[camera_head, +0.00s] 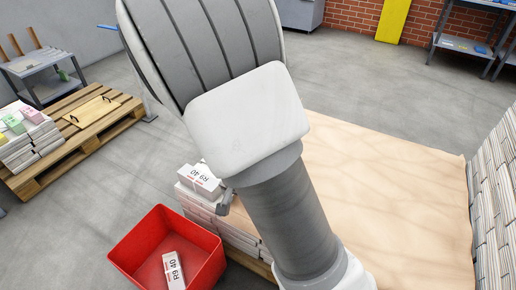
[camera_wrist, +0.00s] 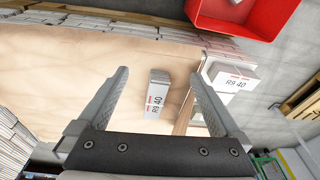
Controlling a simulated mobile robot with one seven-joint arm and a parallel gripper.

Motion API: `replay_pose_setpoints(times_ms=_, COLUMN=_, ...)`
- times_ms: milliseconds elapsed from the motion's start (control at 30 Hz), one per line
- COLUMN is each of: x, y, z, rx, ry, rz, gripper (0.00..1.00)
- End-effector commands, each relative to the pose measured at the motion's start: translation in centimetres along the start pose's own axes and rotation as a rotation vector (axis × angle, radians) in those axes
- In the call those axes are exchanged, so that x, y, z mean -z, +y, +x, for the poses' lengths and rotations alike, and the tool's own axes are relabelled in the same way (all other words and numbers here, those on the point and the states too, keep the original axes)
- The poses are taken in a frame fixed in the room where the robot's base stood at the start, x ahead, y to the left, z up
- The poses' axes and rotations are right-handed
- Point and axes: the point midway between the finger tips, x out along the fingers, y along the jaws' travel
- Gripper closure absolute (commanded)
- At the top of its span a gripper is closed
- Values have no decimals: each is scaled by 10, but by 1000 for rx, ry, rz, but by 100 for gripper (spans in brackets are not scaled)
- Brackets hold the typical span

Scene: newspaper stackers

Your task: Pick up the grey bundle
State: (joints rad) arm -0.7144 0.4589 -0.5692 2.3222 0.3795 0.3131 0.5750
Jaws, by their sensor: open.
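Three grey bundles with white "R9 40" labels show. One grey bundle (camera_wrist: 158,94) lies on the brown sheet (camera_wrist: 90,75), between and beyond my gripper's fingertips in the wrist view; my arm seems to hide it in the head view. A second bundle (camera_head: 201,180) lies on a newspaper stack at the sheet's edge, and it also shows right of my gripper in the wrist view (camera_wrist: 233,76). A third bundle (camera_head: 174,269) leans inside the red bin (camera_head: 140,240). My gripper (camera_wrist: 159,76) is open, its fingers apart with nothing held.
The red bin stands on the floor beside the sheet-topped stack. Tall newspaper stacks (camera_head: 495,200) line the right edge. A wooden pallet (camera_head: 80,150) with papers and a tray stands at left. A shelf (camera_head: 470,42) is at the back right. Floor between is clear.

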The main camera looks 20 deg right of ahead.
Motion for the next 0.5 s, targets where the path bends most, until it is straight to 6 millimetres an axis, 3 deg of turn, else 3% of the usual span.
replay_pose_setpoints(times_ms=33, x=-1, y=3, z=25, rx=-36, ry=28, rz=13, gripper=0)
replay_pose_setpoints(times_ms=200, x=10, y=10, z=76, rx=-113, ry=156, rz=67, gripper=0)
replay_pose_setpoints(times_ms=500, x=46, y=17, z=138, rx=-174, ry=467, rz=103, gripper=0)
